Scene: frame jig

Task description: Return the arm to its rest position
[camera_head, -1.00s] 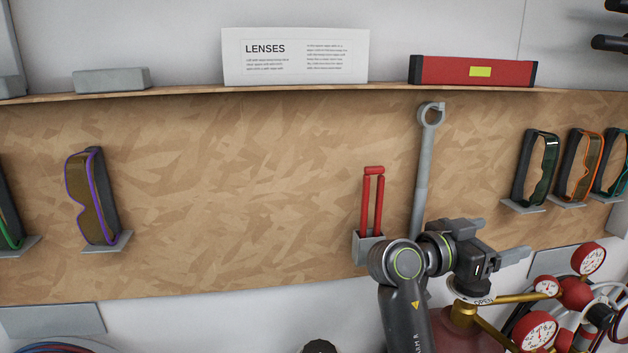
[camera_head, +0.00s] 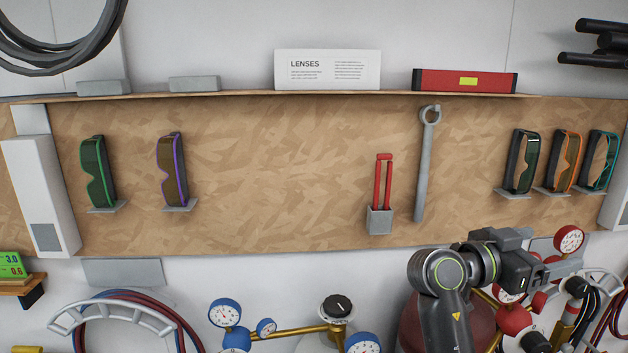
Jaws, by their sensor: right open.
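My right arm (camera_head: 453,313) rises from the bottom right of the head view, bent at a dark joint with a green ring. My right gripper (camera_head: 550,266) points to the right, open, with nothing seen between its fingers. It is in front of the red gauges and below the lens holders on the board. My left gripper is not in view.
A wooden board (camera_head: 290,180) holds goggles, a wrench (camera_head: 425,165) and a red-handled tool (camera_head: 383,180). A shelf above carries a LENSES card (camera_head: 327,70) and a red level (camera_head: 465,81). Red gauges (camera_head: 568,239) crowd the right gripper; blue gauges (camera_head: 225,312) stand lower left.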

